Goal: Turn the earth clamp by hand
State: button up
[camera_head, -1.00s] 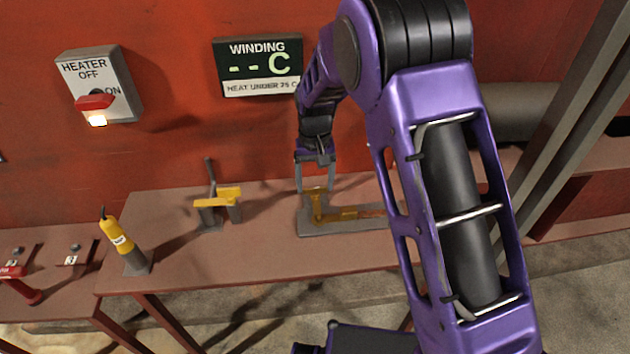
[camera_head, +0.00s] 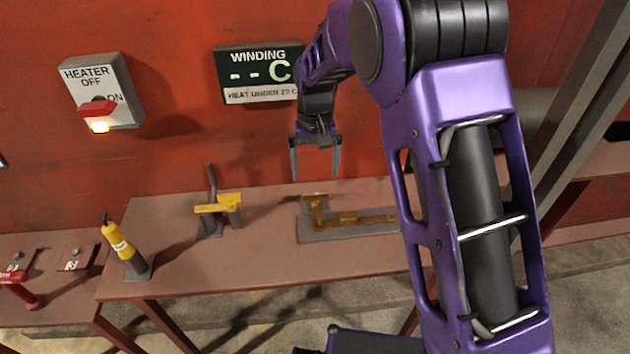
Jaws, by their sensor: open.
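My gripper (camera_head: 316,174) points down with its two fingers apart and nothing between them. It hangs above and behind a grey plate (camera_head: 322,234) on the bench, apart from it. On that plate stands a yellow upright piece (camera_head: 317,212) with a copper-coloured bar running right; its right end is hidden behind my arm. To the left, a yellow bracket (camera_head: 222,204) sits on grey posts with a dark handle (camera_head: 211,178) sticking up. I cannot tell for certain which of these is the earth clamp.
A yellow probe (camera_head: 118,243) leans in a grey holder at the bench's left end. A heater switch (camera_head: 100,92) and a winding display (camera_head: 258,75) are on the red wall. The bench (camera_head: 180,272) is clear between the probe and the yellow bracket. My arm covers the right side.

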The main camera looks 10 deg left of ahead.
notch_tip(320, 180, up, 11)
jog(key=p, duration=0.1)
jog(key=shift+r, duration=0.15)
